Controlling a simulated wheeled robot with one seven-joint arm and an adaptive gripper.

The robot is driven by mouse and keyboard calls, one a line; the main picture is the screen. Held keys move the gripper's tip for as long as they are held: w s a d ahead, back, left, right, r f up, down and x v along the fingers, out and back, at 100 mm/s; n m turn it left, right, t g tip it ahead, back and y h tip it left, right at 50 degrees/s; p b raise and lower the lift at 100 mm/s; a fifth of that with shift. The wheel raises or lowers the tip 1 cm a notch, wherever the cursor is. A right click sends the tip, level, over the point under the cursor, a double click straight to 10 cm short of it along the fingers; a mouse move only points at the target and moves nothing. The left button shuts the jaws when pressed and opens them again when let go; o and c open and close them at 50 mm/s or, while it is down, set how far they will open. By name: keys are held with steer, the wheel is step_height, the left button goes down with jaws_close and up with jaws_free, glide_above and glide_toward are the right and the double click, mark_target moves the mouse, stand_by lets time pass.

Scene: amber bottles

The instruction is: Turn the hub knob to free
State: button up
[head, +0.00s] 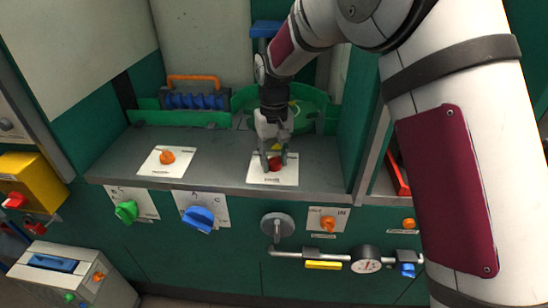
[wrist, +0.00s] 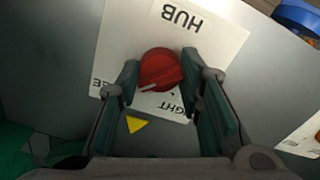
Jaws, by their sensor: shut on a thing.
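The hub knob (head: 275,163) is red and round, on a white plate (head: 262,180) on the grey counter. In the wrist view the knob (wrist: 160,66) sits between the two fingers of my gripper (wrist: 164,78), which is shut on it from both sides. The plate reads HUB (wrist: 182,18), upside down in this view. A pale mark on the knob's ridge points left and slightly down in the wrist view. Part of a TIGHT label shows below the knob; the other label at the left is mostly hidden by a finger. In the head view my gripper (head: 273,158) reaches down onto the knob.
An orange knob (head: 167,157) on another white plate is to the left. Green (head: 126,212) and blue (head: 199,219) knobs, a grey round handle (head: 277,226) and a gauge (head: 366,259) are on the front panel below. Blue bottles or rollers with an orange handle (head: 194,81) stand behind.

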mark_target(274, 159)
steer(key=o, duration=1.2)
steer(key=shift+r, duration=0.1)
step_height(274, 159, up, 12)
steer(key=shift+f, duration=0.1)
